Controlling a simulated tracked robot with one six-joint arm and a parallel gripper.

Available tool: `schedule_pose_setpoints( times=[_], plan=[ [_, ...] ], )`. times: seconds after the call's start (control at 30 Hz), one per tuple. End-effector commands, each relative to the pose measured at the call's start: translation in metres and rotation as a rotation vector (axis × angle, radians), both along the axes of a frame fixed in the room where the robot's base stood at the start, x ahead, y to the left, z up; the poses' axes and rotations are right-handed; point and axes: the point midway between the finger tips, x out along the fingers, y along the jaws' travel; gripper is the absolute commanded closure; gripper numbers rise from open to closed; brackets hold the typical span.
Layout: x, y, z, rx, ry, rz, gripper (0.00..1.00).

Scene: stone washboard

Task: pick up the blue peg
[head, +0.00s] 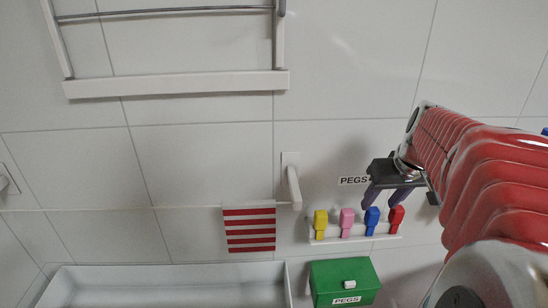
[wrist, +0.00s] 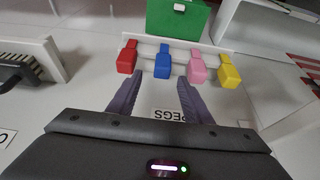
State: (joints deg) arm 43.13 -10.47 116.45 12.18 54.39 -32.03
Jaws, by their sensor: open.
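The blue peg (head: 371,220) stands on a white wall rail (head: 330,240), between a pink peg (head: 346,221) and a red peg (head: 396,218). A yellow peg (head: 320,223) is at the rail's left end in the head view. My gripper (head: 382,203) is open and empty, just above the blue and red pegs in that view. In the wrist view the blue peg (wrist: 163,65) lies beyond the fingertips of my gripper (wrist: 160,78), roughly centred between them. I cannot tell whether the fingers touch it.
A green box (head: 345,281) labelled PEGS sits below the rail. A striped red and white cloth (head: 249,229) hangs to the left, beside a white hook (head: 293,185). A white basin (head: 165,285) is at lower left. A rack (head: 175,86) is above on the tiled wall.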

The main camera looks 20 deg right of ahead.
Motion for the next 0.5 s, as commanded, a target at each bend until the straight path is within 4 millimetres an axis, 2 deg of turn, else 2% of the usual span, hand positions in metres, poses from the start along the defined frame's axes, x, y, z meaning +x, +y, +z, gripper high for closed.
schedule_pose_setpoints(
  times=[0.33, 0.5],
  plan=[
    [0.001, 0.000, -0.002, -0.001, -0.001, 0.001, 0.55],
    [0.006, 0.001, -0.016, 0.001, 0.001, 0.001, 0.55]
  ],
)
